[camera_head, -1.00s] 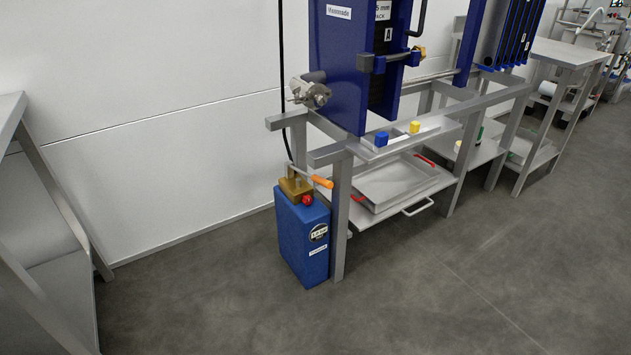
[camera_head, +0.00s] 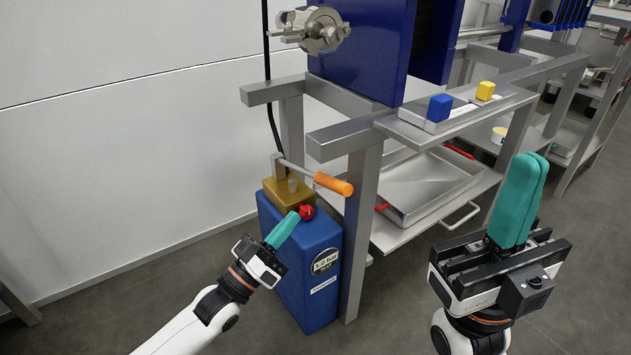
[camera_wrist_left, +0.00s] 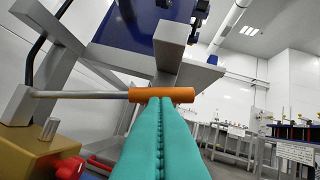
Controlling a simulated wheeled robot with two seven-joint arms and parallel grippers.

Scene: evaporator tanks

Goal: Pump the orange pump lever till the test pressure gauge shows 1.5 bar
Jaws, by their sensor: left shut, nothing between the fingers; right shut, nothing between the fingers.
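The orange pump lever (camera_head: 333,184) has an orange grip on a grey rod, rising from the brass pump head (camera_head: 285,196) on the blue pump box (camera_head: 315,265). The lever also shows across the middle of the left wrist view (camera_wrist_left: 161,95). A red knob (camera_head: 306,212) sits on the pump's top. A round label reading about 1.5 bar (camera_head: 325,262) is on the box's front; I cannot make out a gauge reading. My left gripper (camera_head: 296,216), teal-fingered, is shut and empty, below and left of the orange grip near the knob. My right gripper (camera_head: 533,162) is shut and empty, pointing up.
The grey metal frame (camera_head: 362,215) stands right beside the pump. A metal tray (camera_head: 425,180) with red handles rests on its lower shelf. Blue (camera_head: 440,107) and yellow (camera_head: 485,90) blocks sit above. A black hose (camera_head: 267,80) runs up from the pump.

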